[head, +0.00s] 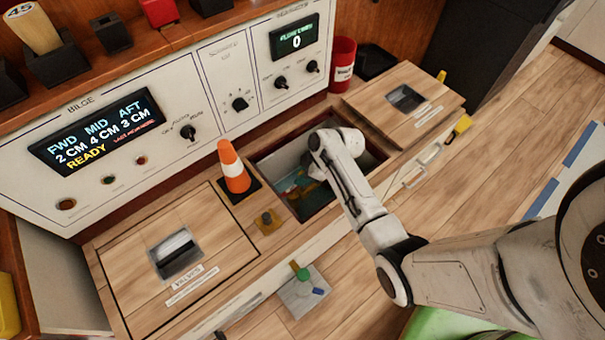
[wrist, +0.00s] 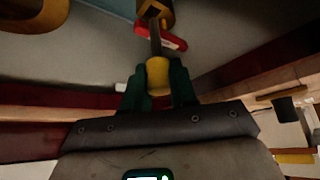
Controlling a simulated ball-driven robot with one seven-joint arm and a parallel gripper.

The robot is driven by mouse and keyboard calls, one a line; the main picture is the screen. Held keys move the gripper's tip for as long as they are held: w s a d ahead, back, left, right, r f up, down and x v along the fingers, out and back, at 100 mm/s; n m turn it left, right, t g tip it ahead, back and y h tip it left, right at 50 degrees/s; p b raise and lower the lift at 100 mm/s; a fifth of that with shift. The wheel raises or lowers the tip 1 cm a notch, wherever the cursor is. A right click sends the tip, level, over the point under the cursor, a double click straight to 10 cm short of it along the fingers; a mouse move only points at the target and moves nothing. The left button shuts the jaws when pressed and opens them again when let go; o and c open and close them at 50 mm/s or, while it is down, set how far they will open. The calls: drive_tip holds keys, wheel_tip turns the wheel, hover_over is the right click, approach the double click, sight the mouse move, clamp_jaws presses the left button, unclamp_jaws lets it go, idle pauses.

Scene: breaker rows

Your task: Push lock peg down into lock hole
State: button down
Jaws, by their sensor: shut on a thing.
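My gripper (wrist: 157,88), with dark green fingers, is shut on a yellow rounded piece (wrist: 158,72) in the wrist view. A grey shaft (wrist: 155,38) runs from that piece to a brass-coloured fitting (wrist: 152,8) beside a red piece (wrist: 168,38). I cannot tell whether the yellow piece is the lock peg, or whether the shaft sits in a hole. In the head view my arm reaches into an open compartment (head: 330,208), and my wrist hides the fingers and what they hold. No lock hole can be clearly made out.
An orange cone (head: 233,168) and a small brass block (head: 267,222) stand left of the opening. Wooden hatch lids (head: 215,230) (head: 375,98) lie on both sides. A red cup (head: 343,62) is behind. The control panel (head: 200,75) rises along the back.

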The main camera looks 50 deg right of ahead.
sight(302, 188)
drive_tip(key=shift+f+b, duration=1.7)
drive_tip(key=shift+f, duration=0.45)
drive_tip(key=shift+r, duration=0.25)
drive_tip(key=shift+r+p, duration=1.65)
drive_tip(key=shift+p, duration=0.2)
idle(0.8)
drive_tip(key=shift+f+b, duration=1.35)
drive_tip(key=shift+f, duration=0.55)
drive_tip(key=c, duration=0.8)
unclamp_jaws()
